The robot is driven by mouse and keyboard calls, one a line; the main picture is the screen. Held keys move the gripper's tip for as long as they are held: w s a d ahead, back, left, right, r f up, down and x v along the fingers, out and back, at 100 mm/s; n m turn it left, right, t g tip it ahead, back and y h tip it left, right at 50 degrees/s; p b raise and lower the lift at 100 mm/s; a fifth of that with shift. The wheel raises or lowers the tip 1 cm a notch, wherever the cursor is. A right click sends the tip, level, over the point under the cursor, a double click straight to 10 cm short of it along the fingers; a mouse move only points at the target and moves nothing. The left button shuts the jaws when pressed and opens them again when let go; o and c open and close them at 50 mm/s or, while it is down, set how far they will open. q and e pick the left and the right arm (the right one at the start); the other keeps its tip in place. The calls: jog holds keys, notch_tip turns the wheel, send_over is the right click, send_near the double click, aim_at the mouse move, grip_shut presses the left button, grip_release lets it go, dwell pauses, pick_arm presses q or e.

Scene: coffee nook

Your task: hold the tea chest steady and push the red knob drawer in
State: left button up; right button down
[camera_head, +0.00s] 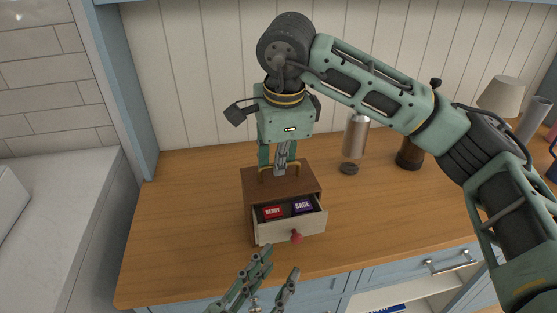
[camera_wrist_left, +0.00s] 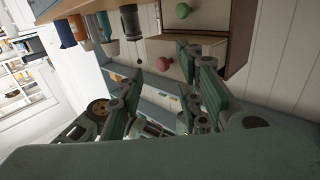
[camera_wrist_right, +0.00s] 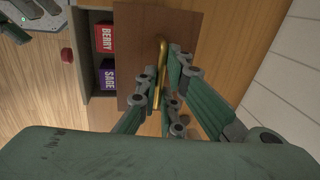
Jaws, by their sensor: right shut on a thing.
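The brown wooden tea chest (camera_head: 249,190) stands on the counter with a pale drawer (camera_head: 285,233) pulled out toward me. The drawer holds a red BERRY box (camera_head: 273,212) and a purple SAGE box (camera_head: 302,206). Its red knob (camera_head: 297,237) also shows in the left wrist view (camera_wrist_left: 163,64), where a green knob (camera_wrist_left: 183,10) sits on the chest too. My right gripper (camera_head: 281,165) is shut on the brass handle (camera_wrist_right: 161,65) atop the chest. My left gripper (camera_head: 275,268) is open and empty, in front of the drawer and apart from the knob.
A metallic canister (camera_head: 355,137) and a dark grinder (camera_head: 409,154) stand right of the chest, with a small dark lid-like thing (camera_head: 348,169) nearer. The wooden counter (camera_head: 185,220) is clear on the left. Blue cabinets (camera_head: 385,278) lie below its front edge.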

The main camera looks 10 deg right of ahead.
aim_at(294, 243)
pick_arm(q)
jog(key=shift+r+x, duration=0.2)
jog(key=shift+x, duration=1.4)
jog(key=shift+r+x, duration=0.2)
jog(key=shift+x, duration=1.45)
jog(key=shift+w+a, duration=0.1)
jog(key=shift+a, duration=0.05)
jog(key=shift+c, duration=0.4)
grip_shut()
